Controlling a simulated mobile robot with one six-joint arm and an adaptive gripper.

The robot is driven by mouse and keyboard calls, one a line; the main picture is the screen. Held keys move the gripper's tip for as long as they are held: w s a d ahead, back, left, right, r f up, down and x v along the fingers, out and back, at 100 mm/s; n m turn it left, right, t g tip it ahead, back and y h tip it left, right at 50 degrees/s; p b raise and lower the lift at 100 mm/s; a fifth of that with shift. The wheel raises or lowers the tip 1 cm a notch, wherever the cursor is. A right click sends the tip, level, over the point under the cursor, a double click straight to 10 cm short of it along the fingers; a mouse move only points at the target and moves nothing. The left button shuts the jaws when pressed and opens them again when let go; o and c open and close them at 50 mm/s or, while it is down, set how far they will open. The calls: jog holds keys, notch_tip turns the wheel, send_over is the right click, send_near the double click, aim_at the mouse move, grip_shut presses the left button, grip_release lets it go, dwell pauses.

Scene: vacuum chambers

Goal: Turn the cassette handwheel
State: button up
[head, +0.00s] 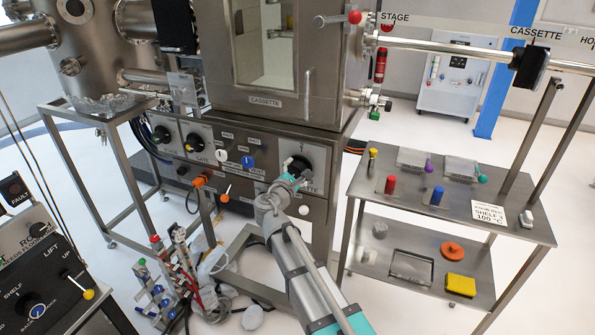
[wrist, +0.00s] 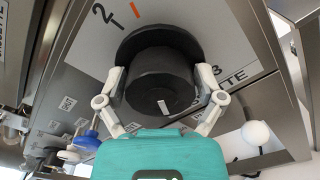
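The cassette handwheel (wrist: 160,80) is a thick black knob with a wider black flange behind it, on a grey panel. A small white mark shows on its near side, and an orange tick and a "2" are on the panel. My gripper (wrist: 160,82) has one pale finger on each side of the knob, both seeming to touch it. In the head view the handwheel (head: 311,160) sits on the panel below the cassette chamber (head: 273,117), partly hidden by my gripper (head: 292,178).
Other knobs and valve handles (head: 222,156) line the panel to the left. In the wrist view a white ball-ended handle (wrist: 256,133) is close at right and a blue knob (wrist: 86,140) at left. A steel table (head: 450,205) with small parts stands at right.

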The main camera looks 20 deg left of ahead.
jog(key=c, duration=0.6)
jog(key=shift+o, duration=0.2)
jog(key=shift+m, duration=2.3)
jog(key=o, duration=1)
jog(key=shift+f, duration=0.1)
jog(key=shift+s+d, duration=0.1)
jog(key=shift+s, duration=5.9)
